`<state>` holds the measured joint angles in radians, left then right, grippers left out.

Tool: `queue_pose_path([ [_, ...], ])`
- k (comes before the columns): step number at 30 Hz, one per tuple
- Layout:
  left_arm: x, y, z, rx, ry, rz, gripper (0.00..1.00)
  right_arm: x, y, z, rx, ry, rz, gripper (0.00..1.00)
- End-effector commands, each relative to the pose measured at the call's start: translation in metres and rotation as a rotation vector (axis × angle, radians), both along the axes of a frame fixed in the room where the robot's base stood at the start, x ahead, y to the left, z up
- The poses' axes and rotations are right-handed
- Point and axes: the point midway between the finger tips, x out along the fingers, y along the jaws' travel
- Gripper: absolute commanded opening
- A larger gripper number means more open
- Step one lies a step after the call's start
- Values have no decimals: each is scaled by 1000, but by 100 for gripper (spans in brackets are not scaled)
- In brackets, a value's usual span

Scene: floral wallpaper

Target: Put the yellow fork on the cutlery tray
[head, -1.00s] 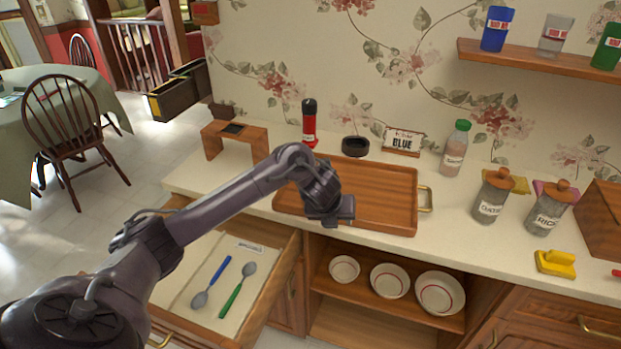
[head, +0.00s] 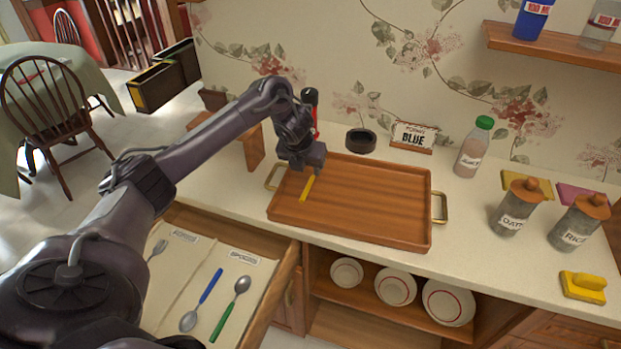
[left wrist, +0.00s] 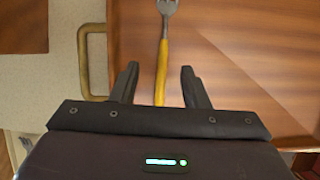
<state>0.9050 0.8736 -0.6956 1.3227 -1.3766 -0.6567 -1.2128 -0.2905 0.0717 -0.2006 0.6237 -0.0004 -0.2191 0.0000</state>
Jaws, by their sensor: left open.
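The yellow fork (head: 307,188) lies on the wooden tray with brass handles (head: 385,228) on the counter, near its left side. In the left wrist view the fork (left wrist: 161,75) shows a yellow handle and a metal head, and the tray (left wrist: 250,60) lies beneath it. My left gripper (head: 311,170) is above the fork. Its fingers (left wrist: 160,88) are open, one on each side of the handle, with gaps to both. In the head view the gripper hides the fork's metal head. My right gripper is not in view.
An open drawer (head: 265,318) below the counter holds a blue spoon (head: 202,300), a green spoon (head: 231,310) and a fork (head: 157,249). A black ring-shaped dish (head: 361,141), a sign (head: 413,136) and a bottle (head: 473,150) stand behind the tray. Jars stand at right.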

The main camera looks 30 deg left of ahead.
Motion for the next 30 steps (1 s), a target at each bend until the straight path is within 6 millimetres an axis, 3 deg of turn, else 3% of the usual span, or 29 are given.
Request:
queue_pose_path([
  [3, 5, 0, -12, -2, 3, 2, 41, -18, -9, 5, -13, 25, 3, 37],
  [7, 14, -1, -30, -2, 5, 2, 41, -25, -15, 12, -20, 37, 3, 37],
  [12, 22, 1, -48, 0, 0, 1, 41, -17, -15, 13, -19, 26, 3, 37],
  [20, 23, 2, -51, 1, -2, 0, 41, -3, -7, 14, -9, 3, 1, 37],
  [30, 23, 2, -51, 1, -2, 0, 0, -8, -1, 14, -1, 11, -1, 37],
])
